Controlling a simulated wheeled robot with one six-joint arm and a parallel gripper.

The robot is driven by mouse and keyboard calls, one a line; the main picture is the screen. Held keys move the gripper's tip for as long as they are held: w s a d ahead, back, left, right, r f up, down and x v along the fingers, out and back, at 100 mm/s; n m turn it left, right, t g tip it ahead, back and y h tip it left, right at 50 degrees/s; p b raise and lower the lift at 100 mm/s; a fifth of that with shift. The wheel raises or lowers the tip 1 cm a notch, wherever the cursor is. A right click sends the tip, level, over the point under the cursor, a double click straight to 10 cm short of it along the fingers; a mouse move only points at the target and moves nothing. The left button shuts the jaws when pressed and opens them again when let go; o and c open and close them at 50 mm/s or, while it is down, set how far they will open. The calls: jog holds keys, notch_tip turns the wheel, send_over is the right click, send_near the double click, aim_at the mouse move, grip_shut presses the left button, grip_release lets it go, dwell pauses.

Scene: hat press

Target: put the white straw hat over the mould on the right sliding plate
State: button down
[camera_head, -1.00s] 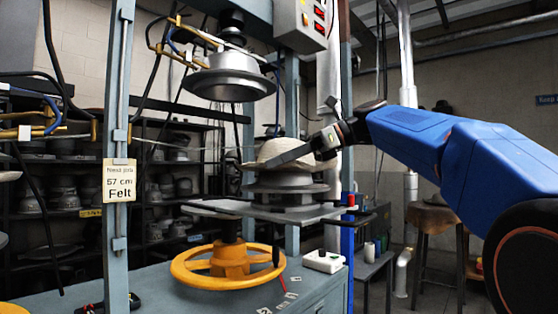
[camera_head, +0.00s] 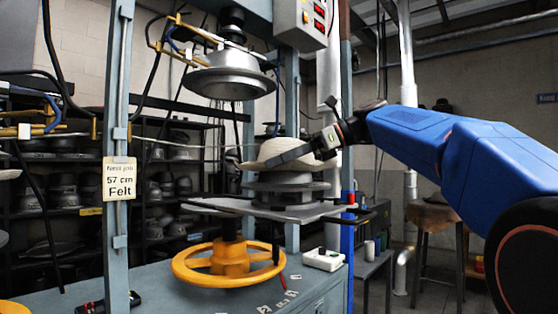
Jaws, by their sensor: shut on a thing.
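The white straw hat (camera_head: 262,160) is at the mould (camera_head: 285,185) on the right sliding plate (camera_head: 240,208). It looks lowered onto the top of the mould, with its brim slightly tilted; I cannot tell whether it is fully seated. My gripper (camera_head: 288,155) comes in from the right and is shut on the hat's brim, hiding the right part of the hat. The mould is a grey stack of round discs standing on the plate.
The metal press head (camera_head: 230,82) hangs above and to the left of the hat. A yellow handwheel (camera_head: 228,262) is below the plate. Blue-grey press posts (camera_head: 117,150) stand nearby. A white box (camera_head: 323,259) sits on the bench (camera_head: 200,290).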

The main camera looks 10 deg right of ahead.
jog(key=c, duration=1.8)
grip_release()
jog(key=v, duration=1.7)
jog(key=shift+d, duration=0.25)
jog(key=shift+f, duration=0.1)
